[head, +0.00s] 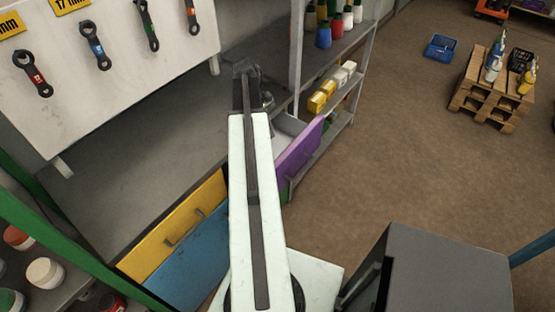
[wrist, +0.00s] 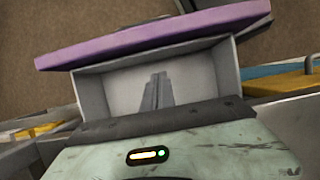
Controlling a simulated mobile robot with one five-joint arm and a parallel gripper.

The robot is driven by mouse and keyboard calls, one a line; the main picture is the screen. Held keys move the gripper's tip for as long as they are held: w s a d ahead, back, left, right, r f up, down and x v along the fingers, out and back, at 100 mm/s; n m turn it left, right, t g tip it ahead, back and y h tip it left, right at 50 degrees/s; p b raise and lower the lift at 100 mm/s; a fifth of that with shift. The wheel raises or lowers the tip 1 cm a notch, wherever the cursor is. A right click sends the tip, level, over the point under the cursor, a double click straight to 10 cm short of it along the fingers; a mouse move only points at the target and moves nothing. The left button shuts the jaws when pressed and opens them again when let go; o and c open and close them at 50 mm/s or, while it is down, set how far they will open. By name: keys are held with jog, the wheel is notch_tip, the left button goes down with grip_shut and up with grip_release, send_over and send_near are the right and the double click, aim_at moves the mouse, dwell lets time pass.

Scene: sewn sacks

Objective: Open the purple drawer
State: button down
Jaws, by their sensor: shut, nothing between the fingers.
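The purple drawer (head: 300,150) stands pulled out from the workbench, with its pale inside showing behind the purple front. My arm hides part of it in the head view. In the wrist view the purple front (wrist: 150,35) runs across the top, and the open grey box of the drawer lies below it. My gripper (head: 245,70) is dark and shut with nothing in it, above the bench top and apart from the purple front. A grey finger-like shape shows against the drawer's inside in the wrist view; I cannot tell whether it is fingers or shadow.
A yellow drawer (head: 176,228) and a blue drawer (head: 188,262) sit left of my arm. A shelf (head: 345,45) with bottles and yellow boxes stands behind the purple drawer. A grey box-like block (head: 440,270) is at lower right. Floor to the right is open, with a pallet (head: 490,95) farther off.

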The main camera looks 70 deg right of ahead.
jog(key=d+b+x, duration=0.1)
jog(key=b+x, duration=0.8)
jog(key=x, duration=0.1)
jog(key=shift+a, duration=0.45)
jog(key=shift+s, duration=0.1)
